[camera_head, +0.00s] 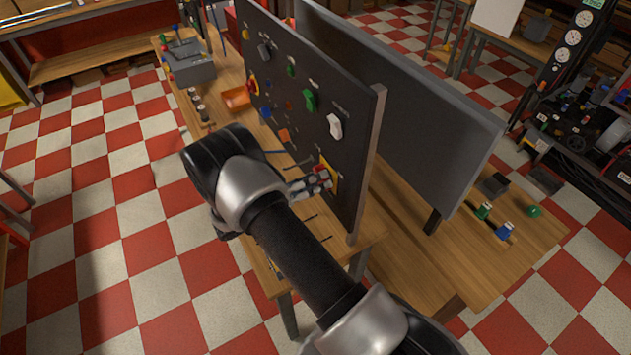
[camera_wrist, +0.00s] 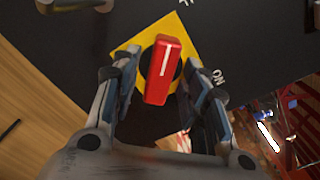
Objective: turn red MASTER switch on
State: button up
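The red MASTER switch (camera_wrist: 161,72) is a red handle with a white line, on a yellow plate (camera_wrist: 185,32) on the dark upright panel (camera_head: 354,133). In the wrist view the handle stands nearly upright, tilted slightly, and the word ON is printed to the right of the plate. My gripper (camera_wrist: 160,85) is open, with one finger on each side of the red handle and visible gaps between. In the head view my gripper (camera_head: 312,183) is at the panel's lower right, and it partly hides the switch and yellow plate (camera_head: 331,177).
The panel carries a green switch (camera_head: 309,101), a white switch (camera_head: 335,126) and several other controls. An orange tray (camera_head: 237,98) lies on the wooden bench left of the panel. A grey board (camera_head: 410,110) stands behind it. The checkered floor at left is clear.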

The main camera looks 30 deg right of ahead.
grip_shut()
jog(key=shift+m, duration=0.3)
jog(key=shift+w+m+b, duration=0.2)
jog(key=shift+m+b, duration=4.95)
jog(key=shift+m, duration=3.45)
jog(key=shift+o, duration=0.4)
grip_release()
